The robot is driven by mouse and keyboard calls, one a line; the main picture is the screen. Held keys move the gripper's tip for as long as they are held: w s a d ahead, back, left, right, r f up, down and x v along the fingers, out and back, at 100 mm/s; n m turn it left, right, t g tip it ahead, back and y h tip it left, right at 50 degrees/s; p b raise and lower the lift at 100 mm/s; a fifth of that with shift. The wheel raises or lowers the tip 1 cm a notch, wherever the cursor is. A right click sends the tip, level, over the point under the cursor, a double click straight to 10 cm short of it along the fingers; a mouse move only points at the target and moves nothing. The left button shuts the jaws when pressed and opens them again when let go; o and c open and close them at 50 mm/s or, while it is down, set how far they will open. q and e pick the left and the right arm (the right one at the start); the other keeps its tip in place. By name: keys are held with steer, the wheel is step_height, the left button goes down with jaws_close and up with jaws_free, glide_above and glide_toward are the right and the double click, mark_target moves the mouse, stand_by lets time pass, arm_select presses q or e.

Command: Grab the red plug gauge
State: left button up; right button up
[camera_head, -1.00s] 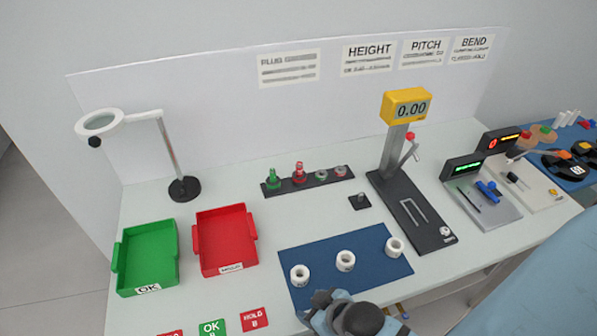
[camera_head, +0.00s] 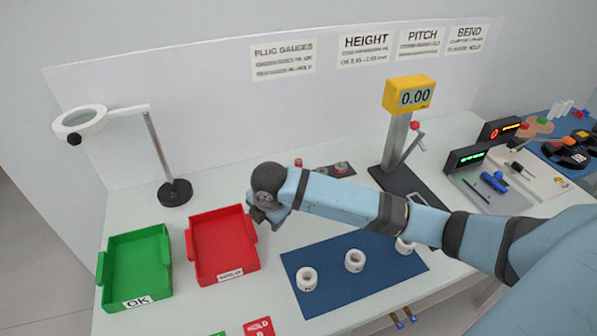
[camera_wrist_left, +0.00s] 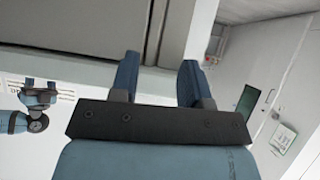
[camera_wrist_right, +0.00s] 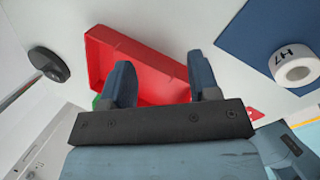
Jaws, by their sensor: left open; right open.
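The red plug gauge (camera_head: 298,162) stands in the rack on the table. Only its top shows in the head view, above my right forearm, which hides its lower part. The green plug gauge is hidden behind that arm. My right gripper (camera_head: 264,216) is over the table by the right wall of the red tray, left of and nearer than the gauge. It is open and empty, and in the right wrist view its fingers (camera_wrist_right: 161,82) frame the red tray. My left gripper (camera_wrist_left: 158,80) is open and empty in the left wrist view, away from the table things.
The red tray (camera_head: 190,252) and green tray (camera_head: 104,275) stand at the left. A magnifier lamp (camera_head: 175,192) is behind them. A blue mat (camera_head: 330,258) holds white rings. The height gauge (camera_head: 397,140) stands right of the rack (camera_head: 350,173).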

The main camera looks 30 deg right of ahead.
steer(key=w+d+r+n+h, duration=0.2)
steer(key=w+d+r, duration=0.2)
steer(key=w+d, duration=0.3)
steer(key=n, duration=0.2)
glide_toward(298, 161)
steer(key=shift+h, duration=0.5)
steer(key=x, duration=0.6)
steer(key=shift+w+a+f, duration=0.1)
steer(key=shift+a+f, duration=0.15)
steer(key=shift+f, duration=0.1)
steer(key=shift+x, duration=2.65)
steer(key=shift+a, duration=0.15)
jaws_close()
